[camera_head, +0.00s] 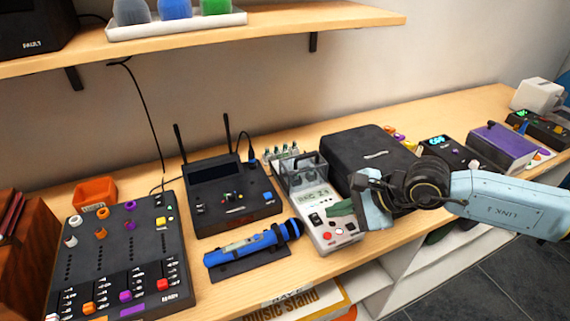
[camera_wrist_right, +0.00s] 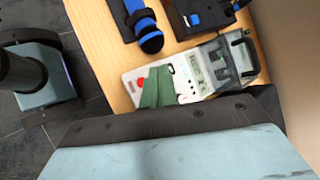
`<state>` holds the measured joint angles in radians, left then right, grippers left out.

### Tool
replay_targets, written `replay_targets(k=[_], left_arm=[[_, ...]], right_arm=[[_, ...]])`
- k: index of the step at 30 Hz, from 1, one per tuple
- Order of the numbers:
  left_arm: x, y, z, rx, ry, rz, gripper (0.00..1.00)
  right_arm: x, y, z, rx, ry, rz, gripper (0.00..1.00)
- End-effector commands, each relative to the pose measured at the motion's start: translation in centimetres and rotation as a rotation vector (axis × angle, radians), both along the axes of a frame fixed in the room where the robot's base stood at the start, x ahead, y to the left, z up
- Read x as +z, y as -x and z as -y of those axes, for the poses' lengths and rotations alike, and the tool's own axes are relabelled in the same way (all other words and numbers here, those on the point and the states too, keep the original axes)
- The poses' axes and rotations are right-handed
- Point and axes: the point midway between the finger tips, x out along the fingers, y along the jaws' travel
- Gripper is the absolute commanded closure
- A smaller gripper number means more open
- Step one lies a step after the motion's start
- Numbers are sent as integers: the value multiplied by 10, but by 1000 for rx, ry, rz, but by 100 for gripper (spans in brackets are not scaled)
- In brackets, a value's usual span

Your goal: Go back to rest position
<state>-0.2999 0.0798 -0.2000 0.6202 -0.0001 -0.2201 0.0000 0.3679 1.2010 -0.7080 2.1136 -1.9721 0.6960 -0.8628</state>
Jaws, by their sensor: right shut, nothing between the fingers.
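My right gripper (camera_head: 338,208) reaches in from the right over the bench in the head view, with its green fingers together and nothing between them. Its fingers also show in the wrist view (camera_wrist_right: 158,87), in front of a white-and-grey instrument with a clear hinged cover (camera_head: 326,235). That instrument also shows in the wrist view (camera_wrist_right: 207,80). The fingers hide part of its top; I cannot tell whether they touch it. My left gripper is in neither view.
A black case (camera_head: 365,148) stands close behind the gripper. A blue microphone (camera_head: 245,246), a router-like box with antennas (camera_head: 232,203) and a mixer (camera_head: 122,255) lie to the left. A purple-topped box (camera_head: 502,146) is at right. A shelf (camera_head: 260,40) hangs above.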

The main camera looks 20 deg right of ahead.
Motion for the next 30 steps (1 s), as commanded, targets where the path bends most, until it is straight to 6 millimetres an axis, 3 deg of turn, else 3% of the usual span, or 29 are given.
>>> replay_targets(k=[4,7,12,14,17,20,23,27,28,30], left_arm=[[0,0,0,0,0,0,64],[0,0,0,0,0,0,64],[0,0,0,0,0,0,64],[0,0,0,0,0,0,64],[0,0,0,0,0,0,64],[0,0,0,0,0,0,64],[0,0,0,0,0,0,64],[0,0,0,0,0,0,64],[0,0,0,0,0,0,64],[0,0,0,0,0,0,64]], right_arm=[[2,2,-10,-3,-51,-6,100],[13,8,-44,-21,-238,-31,100],[72,17,-113,-167,-885,-157,100],[96,15,-121,-257,-1137,-223,100],[124,7,-112,-444,-1539,-343,100],[130,-3,-84,-681,-1915,-471,100],[110,-6,-48,-969,-2257,-594,100],[47,13,-6,-1474,-2651,-744,100],[31,21,0,1497,2544,720,100],[-6,45,7,1503,2253,645,100]])
